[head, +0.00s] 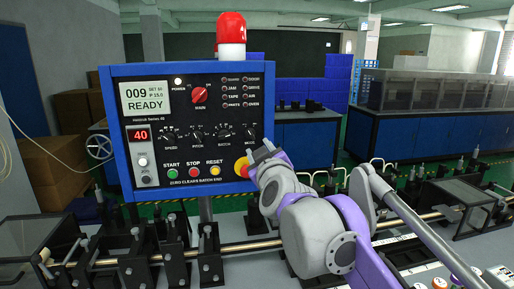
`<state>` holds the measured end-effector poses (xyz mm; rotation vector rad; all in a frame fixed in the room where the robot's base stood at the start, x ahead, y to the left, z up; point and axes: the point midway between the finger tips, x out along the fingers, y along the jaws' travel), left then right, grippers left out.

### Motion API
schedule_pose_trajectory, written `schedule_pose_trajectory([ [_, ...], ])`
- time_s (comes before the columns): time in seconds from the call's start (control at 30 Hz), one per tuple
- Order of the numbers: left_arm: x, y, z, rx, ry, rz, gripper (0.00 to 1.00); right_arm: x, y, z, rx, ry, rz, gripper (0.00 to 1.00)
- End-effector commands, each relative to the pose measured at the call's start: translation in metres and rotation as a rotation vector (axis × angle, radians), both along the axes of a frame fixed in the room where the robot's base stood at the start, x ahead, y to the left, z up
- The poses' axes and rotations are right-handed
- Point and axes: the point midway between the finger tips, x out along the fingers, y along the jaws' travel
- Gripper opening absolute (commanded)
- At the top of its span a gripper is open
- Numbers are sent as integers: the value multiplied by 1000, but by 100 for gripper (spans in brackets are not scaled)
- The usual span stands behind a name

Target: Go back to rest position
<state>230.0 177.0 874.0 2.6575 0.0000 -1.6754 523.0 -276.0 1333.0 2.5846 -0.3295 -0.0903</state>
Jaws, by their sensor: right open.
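My right arm, grey and purple, comes up from the lower right. Its gripper (262,153) is at the lower right edge of the blue-framed control panel (200,105), beside the red emergency stop knob (241,168) on its yellow base. The gripper is small and partly hidden by its own wrist; nothing shows held in it. I cannot tell whether it touches the panel. The panel display (146,98) reads 009 and READY, and a red readout (139,134) shows 40. My left gripper is not in view.
A red beacon (231,28) stands on top of the panel. Below, a metal shaft (240,245) runs across black supports on the grey machine bed, passing behind my right arm. Blue cabinets (400,135) are farther back.

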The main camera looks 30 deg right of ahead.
Motion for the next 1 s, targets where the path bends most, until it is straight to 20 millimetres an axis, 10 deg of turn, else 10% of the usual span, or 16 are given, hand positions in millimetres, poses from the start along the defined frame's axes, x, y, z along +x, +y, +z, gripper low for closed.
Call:
schedule_pose_trajectory([
  [0.6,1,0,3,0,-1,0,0,-5,9,-14,26,28,30,44],
  [0.77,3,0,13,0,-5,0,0,-27,47,-83,154,179,145,44],
  [1.0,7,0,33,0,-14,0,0,-116,97,-236,398,556,201,44],
])
